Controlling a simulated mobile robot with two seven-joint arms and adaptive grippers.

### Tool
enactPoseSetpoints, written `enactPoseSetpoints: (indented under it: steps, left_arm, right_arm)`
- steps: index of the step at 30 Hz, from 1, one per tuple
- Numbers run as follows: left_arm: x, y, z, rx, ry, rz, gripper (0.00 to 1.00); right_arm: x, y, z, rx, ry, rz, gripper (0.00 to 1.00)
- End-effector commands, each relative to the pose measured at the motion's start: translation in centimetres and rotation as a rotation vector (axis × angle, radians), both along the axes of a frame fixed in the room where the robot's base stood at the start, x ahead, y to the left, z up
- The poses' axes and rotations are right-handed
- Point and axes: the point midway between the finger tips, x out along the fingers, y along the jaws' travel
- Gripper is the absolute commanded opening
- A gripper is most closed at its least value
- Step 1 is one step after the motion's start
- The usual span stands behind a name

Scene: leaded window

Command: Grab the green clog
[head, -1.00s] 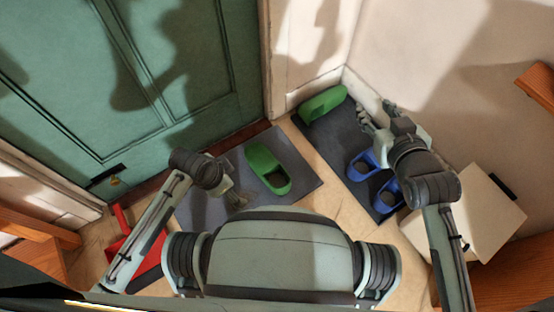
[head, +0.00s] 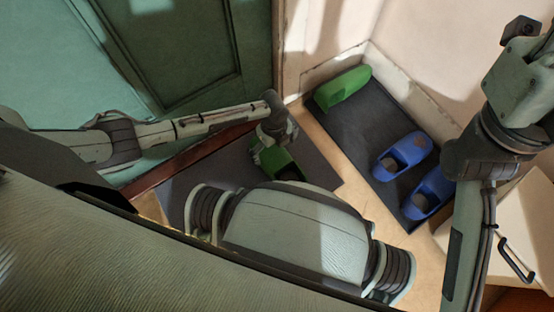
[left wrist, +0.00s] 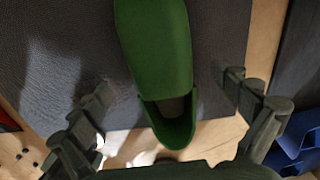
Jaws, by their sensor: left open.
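A green clog (head: 280,163) lies on the grey doormat, partly hidden in the head view by my left wrist and my body. My left gripper (head: 265,145) is right over it. In the left wrist view the same clog (left wrist: 158,45) runs down the middle, its opening towards the gripper. The open fingers of my left gripper (left wrist: 166,88) stand apart on either side of it, and I see no grip on it. A second green clog (head: 343,88) rests at the far end of the dark tray. My right arm reaches up at the right; its fingers are out of frame.
The grey doormat (head: 315,172) lies by the green door (head: 180,45). The dark tray (head: 350,130) along the wall also holds two blue clogs (head: 402,155). A pale box (head: 522,215) with a dark handle stands at the right. Bare floor separates mat and tray.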

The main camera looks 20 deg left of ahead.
Motion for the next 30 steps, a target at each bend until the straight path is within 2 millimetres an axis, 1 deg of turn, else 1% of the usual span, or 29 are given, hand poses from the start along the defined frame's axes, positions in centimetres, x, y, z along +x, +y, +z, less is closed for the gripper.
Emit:
enactPoseSetpoints:
  steps: [1, 6, 9, 13, 19, 20, 30]
  left_arm:
    - [-0.1, -0.1, -0.9, 0.000, 0.000, 0.001, 1.00]
    - [-0.5, -0.5, -3.6, -0.001, 0.002, 0.001, 1.00]
    - [-0.4, -0.5, -4.8, 0.000, 0.000, 0.002, 1.00]
    - [-0.4, -0.5, -5.4, 0.000, -0.001, 0.002, 1.00]
    - [-0.4, -0.5, -5.3, 0.000, -0.002, 0.002, 1.00]
    - [-0.4, -0.5, -5.3, 0.000, -0.002, 0.002, 0.99]
    - [-0.4, -0.5, -5.3, 0.000, -0.002, 0.002, 0.57]
  right_arm:
    - [0.0, 0.1, -0.2, -0.005, -0.009, 0.001, 0.40]
    - [0.2, 0.3, -0.3, -0.032, -0.044, 0.000, 0.40]
    - [0.3, 0.5, -0.1, -0.046, -0.060, -0.001, 0.40]
    - [0.4, 0.6, 0.2, -0.054, -0.070, -0.002, 0.40]
    - [0.4, 0.6, 0.3, -0.055, -0.068, -0.002, 0.40]
    - [0.4, 0.6, 0.3, -0.055, -0.068, -0.002, 0.40]
    - [0.4, 0.6, 0.3, -0.055, -0.069, -0.003, 0.40]
